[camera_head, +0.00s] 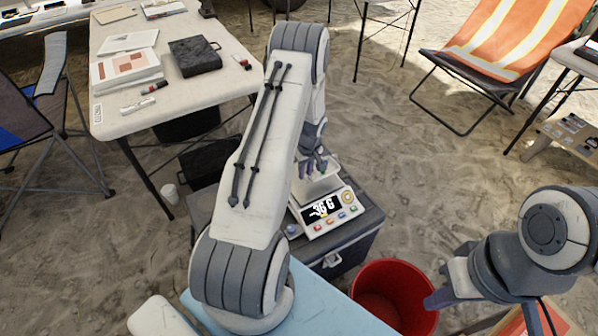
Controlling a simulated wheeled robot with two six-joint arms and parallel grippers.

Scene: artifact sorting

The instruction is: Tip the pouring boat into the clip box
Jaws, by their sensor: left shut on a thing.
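My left gripper (314,165) is shut at the scale, its fingers pointing down on a small pale thing (322,184) that looks like the pouring boat. The arm link hides part of it, and I cannot tell whether it touches the scale's pan. The white scale (330,217) has a lit display and stands on a dark grey case (352,247). My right gripper (436,299) is at the right rim of the red bucket, seen from the side; its finger gap is not clear. I cannot make out the clip box for sure.
A red bucket (381,282) stands in front of the case. A light blue surface (325,303) is at the bottom. A white table (213,91) with papers and a black box (195,56) is at the back left. An orange deck chair (510,40) is at the back right.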

